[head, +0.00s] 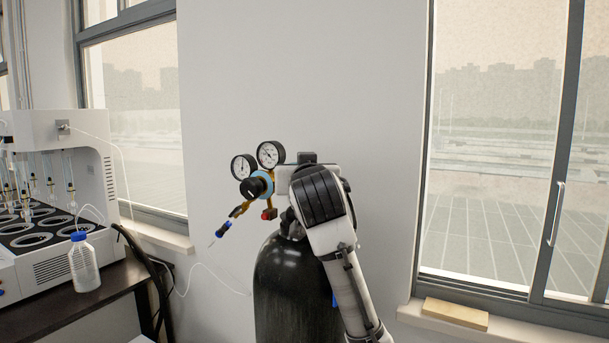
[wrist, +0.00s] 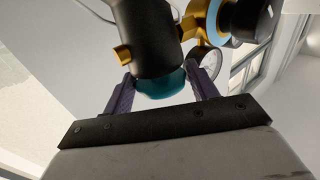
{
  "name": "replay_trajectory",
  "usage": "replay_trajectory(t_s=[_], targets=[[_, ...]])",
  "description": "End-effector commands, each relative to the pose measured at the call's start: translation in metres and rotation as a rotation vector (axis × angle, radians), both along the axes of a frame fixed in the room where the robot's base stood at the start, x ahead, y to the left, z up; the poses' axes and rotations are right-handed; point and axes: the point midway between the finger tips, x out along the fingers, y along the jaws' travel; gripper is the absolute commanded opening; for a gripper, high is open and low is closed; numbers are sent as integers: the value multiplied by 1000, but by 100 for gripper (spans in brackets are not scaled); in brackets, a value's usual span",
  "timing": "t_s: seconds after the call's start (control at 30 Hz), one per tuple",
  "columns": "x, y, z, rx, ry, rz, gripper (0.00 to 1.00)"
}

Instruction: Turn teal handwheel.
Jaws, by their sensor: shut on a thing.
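The teal handwheel (wrist: 162,84) shows in the wrist view, at the end of a dark cylindrical valve body (wrist: 146,40). My gripper (wrist: 160,88) has one finger on each side of the handwheel and is shut on it. In the head view the handwheel and my fingers are hidden behind my arm. The black gas cylinder (head: 285,275) stands upright below, with a brass regulator carrying two round gauges (head: 270,154) and a black knob with a blue ring (head: 254,187) to the left of my arm.
A distiller (head: 75,205) with several glass tubes stands on a dark bench at the left, with a blue-capped bottle (head: 84,262) near its edge. A thin white hose hangs between bench and cylinder. A wooden block (head: 455,313) lies on the right windowsill.

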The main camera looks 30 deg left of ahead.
Motion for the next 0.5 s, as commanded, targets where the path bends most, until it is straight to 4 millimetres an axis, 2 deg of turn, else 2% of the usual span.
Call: replay_trajectory(t_s=[0.5], targets=[[-4,9,0,-4,3,-467,35]])
